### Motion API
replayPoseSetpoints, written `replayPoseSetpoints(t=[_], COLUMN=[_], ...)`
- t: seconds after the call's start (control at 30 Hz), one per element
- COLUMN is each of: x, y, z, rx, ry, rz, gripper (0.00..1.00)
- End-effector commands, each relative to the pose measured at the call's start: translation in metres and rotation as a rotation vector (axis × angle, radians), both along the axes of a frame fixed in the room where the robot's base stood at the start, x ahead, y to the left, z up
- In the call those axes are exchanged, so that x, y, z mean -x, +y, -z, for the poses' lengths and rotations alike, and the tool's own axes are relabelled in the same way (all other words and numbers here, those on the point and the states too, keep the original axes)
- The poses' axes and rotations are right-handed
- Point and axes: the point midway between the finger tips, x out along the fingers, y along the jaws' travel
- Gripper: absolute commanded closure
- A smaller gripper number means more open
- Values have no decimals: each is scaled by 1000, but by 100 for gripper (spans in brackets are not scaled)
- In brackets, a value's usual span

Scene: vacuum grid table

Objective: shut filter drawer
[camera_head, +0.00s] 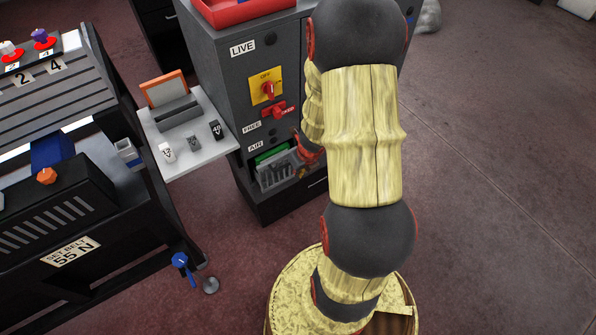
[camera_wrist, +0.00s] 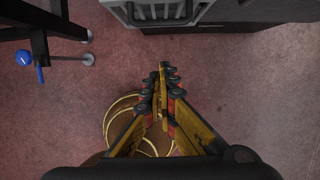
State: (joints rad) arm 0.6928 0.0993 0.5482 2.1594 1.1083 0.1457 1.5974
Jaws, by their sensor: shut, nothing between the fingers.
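The filter drawer (camera_head: 277,173) is a grey slatted box low in the front of the dark cabinet (camera_head: 225,75), with a green strip (camera_head: 271,153) behind its top edge. It appears to stand out from the cabinet front. In the wrist view the drawer (camera_wrist: 160,12) shows at the top edge, partly cut off. My gripper (camera_wrist: 167,75) is shut and empty, its fingertips below the drawer in that picture with floor showing between them. In the head view my arm hides most of the gripper, close to the drawer's right side.
The cabinet front bears a yellow switch plate (camera_head: 266,86) and a red handle (camera_head: 278,110). A white side shelf (camera_head: 188,143) with small blocks stands left of it. A black belt machine (camera_head: 60,215) is further left. Floor on the right is clear.

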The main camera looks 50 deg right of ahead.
Motion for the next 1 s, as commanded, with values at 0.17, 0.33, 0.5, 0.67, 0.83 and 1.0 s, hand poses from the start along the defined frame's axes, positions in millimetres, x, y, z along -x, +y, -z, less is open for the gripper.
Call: replayPoseSetpoints(t=[0.17,0.33,0.5,0.67,0.83,1.0], x=[-9,-18,-38,-49,-54,-54], y=[-1,-4,-9,-12,-13,-13], z=[36,62,58,60,62,62], rx=[-1,-1,0,0,-1,0], ry=[1,1,0,0,1,0], rz=[-1,0,-1,-1,1,1], gripper=[100,100,100,100,100,100])
